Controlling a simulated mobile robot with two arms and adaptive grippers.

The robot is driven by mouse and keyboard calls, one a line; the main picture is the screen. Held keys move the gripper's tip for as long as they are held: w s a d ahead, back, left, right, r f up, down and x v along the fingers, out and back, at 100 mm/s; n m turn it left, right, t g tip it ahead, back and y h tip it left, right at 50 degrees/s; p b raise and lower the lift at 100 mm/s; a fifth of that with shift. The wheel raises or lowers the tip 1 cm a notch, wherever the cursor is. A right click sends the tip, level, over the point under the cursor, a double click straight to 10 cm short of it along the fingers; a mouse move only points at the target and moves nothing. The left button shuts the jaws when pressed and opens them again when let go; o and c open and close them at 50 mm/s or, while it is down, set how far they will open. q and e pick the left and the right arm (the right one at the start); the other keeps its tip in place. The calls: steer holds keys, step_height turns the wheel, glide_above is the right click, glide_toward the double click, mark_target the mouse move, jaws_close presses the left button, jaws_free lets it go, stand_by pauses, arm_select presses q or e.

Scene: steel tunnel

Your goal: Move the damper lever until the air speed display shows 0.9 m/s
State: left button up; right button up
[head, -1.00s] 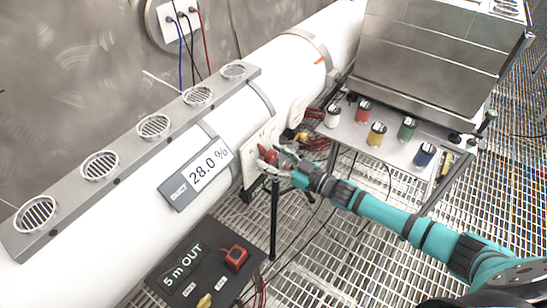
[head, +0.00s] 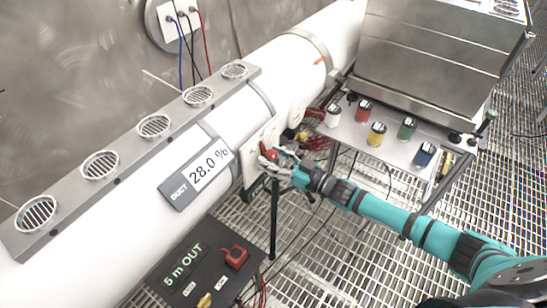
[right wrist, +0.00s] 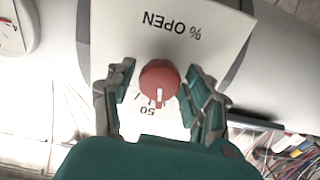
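The damper lever has a red round knob (head: 271,155) on a white plate (right wrist: 205,20) lettered "% OPEN" on the side of the white duct. In the right wrist view the knob (right wrist: 159,82) sits between the two fingers of my right gripper (right wrist: 158,95). The fingers stand apart, with a narrow gap on the left; contact on the right is unclear. The right gripper (head: 283,164) also reaches the knob in the head view. My left gripper is not in view.
A dark control box (head: 208,270) with a "5 m OUT" screen and a red switch stands in front of the duct. A metal side table (head: 345,133) with several coloured cans stands at right. A thin black stand (head: 274,220) rises below the lever. Cables lie on the grating.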

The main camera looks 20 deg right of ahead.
steer(key=shift+o, duration=0.7)
steer(key=v, duration=1.2)
steer(key=s+d+f+m+g+h+b, duration=0.1)
steer(key=s+d+f+h, duration=0.2)
steer(key=f, duration=0.7)
steer(key=s+d+f+m+g+h, duration=0.2)
steer(key=s+f+h, duration=0.1)
steer(key=f, duration=0.8)
steer(key=s+d+f+m+g+h+b, duration=0.1)
steer(key=s+d+f+h, duration=0.15)
steer(key=f, duration=0.75)
steer(key=s+a+f+m+g+h, duration=0.15)
steer(key=s+f+g, duration=0.25)
steer(key=s+f, duration=0.95)
steer(key=s+a+f+g, duration=0.2)
steer(key=s+a+f, duration=0.1)
steer(key=s, duration=0.6)
steer(key=s+a+f+g+h, duration=0.1)
steer(key=s+a+f+g, duration=0.2)
steer(key=s, duration=0.7)
steer(key=shift+s+a+f+b, duration=0.2)
steer(key=shift+a+f+b, duration=0.15)
steer(key=shift+a+b, duration=0.15)
